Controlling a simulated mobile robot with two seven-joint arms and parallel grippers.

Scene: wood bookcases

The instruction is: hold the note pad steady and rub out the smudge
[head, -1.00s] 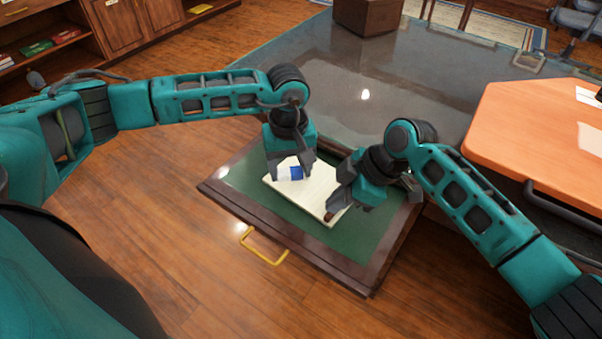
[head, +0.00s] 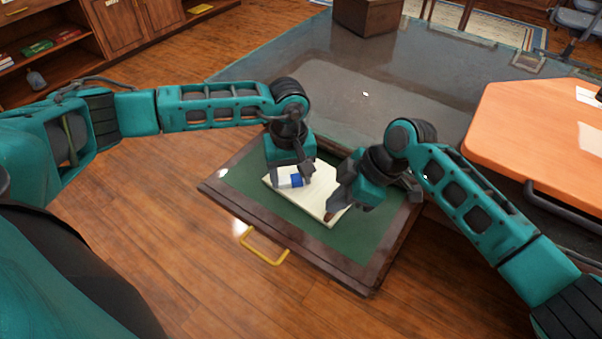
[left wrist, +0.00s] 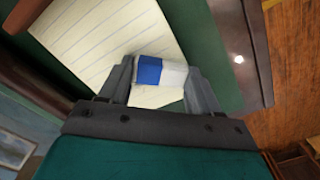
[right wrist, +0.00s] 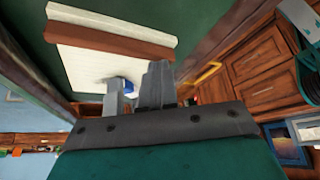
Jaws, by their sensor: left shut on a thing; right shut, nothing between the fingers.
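The cream, lined note pad (head: 318,178) lies on a green drawer bottom; its lines show in the left wrist view (left wrist: 95,40). My left gripper (head: 291,185) is over the left part of the pad, shut on a blue and white eraser (head: 297,180). The eraser spans its fingertips in the left wrist view (left wrist: 150,70), at or just above the paper. My right gripper (head: 334,213) is shut and empty at the pad's right end, by its brown binding (right wrist: 110,42). I cannot make out a clear smudge; the fingers and eraser hide some paper.
The pad lies inside a pulled-out, dark-framed drawer (head: 215,192) with a yellow handle (head: 262,250). A glass-topped table (head: 345,90) is behind it. An orange desktop (head: 540,130) is at the right. Green lining (head: 345,245) in front of the pad is clear.

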